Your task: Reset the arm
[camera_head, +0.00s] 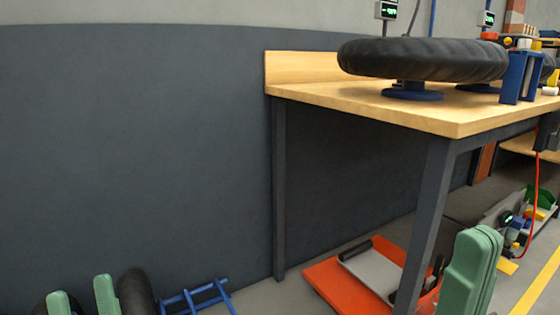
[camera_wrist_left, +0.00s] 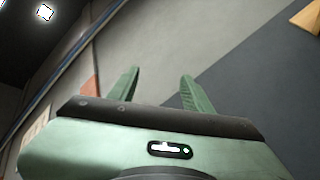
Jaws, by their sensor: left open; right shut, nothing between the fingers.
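My left gripper (camera_head: 80,296) shows at the bottom left of the head view as two green fingers standing apart. It is open with nothing between the fingers. In the left wrist view the same gripper (camera_wrist_left: 158,82) points its spread fingers toward a grey and dark wall. My right gripper (camera_head: 474,268) is at the lower right of the head view, in front of the table's front leg. Its green fingers are pressed together and hold nothing. Most of both arms is out of view.
A wooden workbench (camera_head: 380,103) carries a black tyre (camera_head: 425,61) on a blue stand (camera_head: 411,92). An orange platform (camera_head: 328,284) lies on the floor beneath. A blue rack (camera_head: 196,299) and a dark tyre (camera_head: 136,294) are beside my left gripper. The dark wall (camera_head: 130,150) at left is bare.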

